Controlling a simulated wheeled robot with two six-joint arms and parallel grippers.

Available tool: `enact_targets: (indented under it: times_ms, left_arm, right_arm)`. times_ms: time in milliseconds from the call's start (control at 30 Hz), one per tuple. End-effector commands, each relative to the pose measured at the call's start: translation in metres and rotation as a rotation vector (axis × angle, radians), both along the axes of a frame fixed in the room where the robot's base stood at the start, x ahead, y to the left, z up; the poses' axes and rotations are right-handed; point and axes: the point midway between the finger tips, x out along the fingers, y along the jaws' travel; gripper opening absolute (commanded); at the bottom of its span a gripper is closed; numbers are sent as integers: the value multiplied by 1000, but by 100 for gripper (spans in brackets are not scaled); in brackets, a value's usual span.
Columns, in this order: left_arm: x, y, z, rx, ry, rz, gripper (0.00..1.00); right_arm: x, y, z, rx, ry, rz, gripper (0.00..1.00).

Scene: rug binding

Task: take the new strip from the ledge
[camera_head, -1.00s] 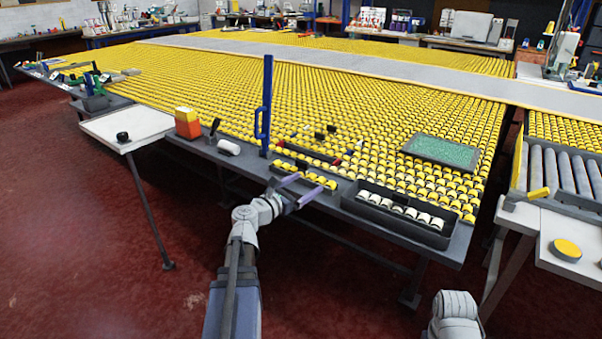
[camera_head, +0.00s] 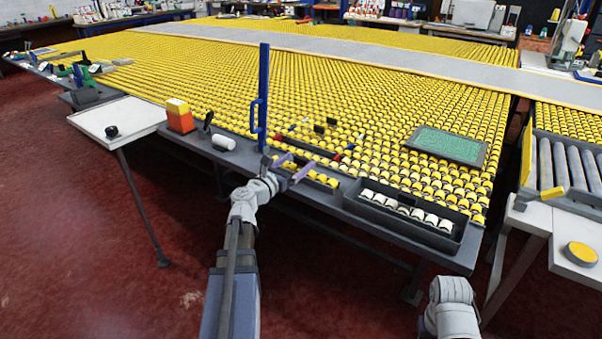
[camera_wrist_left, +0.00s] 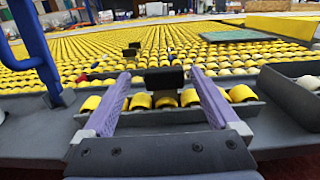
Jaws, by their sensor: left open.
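My left gripper (camera_head: 293,168) is open at the table's near edge, over a narrow holder of yellow rollers (camera_head: 321,179). In the left wrist view its two purple fingers (camera_wrist_left: 160,80) reach forward on either side of that holder (camera_wrist_left: 188,97), with nothing gripped. A small black block (camera_wrist_left: 164,77) stands between the fingertips in that picture; I cannot tell its distance. A dark bar with a red end (camera_head: 310,149) lies just beyond the fingers. I cannot tell which piece is the new strip. My right gripper is outside the views.
A blue upright post (camera_head: 263,95) stands left of the gripper. A dark tray with white rollers (camera_head: 453,239) is to the right. A green-topped plate (camera_head: 447,146) lies on the yellow roller table. A white roll (camera_head: 224,142) and a red-yellow box (camera_head: 180,117) sit at left.

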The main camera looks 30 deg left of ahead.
Motion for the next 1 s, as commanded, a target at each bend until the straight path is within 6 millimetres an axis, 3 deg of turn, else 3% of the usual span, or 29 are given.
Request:
enact_targets:
  times_ms: [333,600,1000]
  left_arm:
    - [46,-7,2,0,0,-2,95]
    - [48,-9,2,0,0,-1,94]
    - [47,-9,2,0,0,-1,49]
  right_arm:
    - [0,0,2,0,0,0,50]
    - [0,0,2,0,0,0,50]
    - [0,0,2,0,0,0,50]
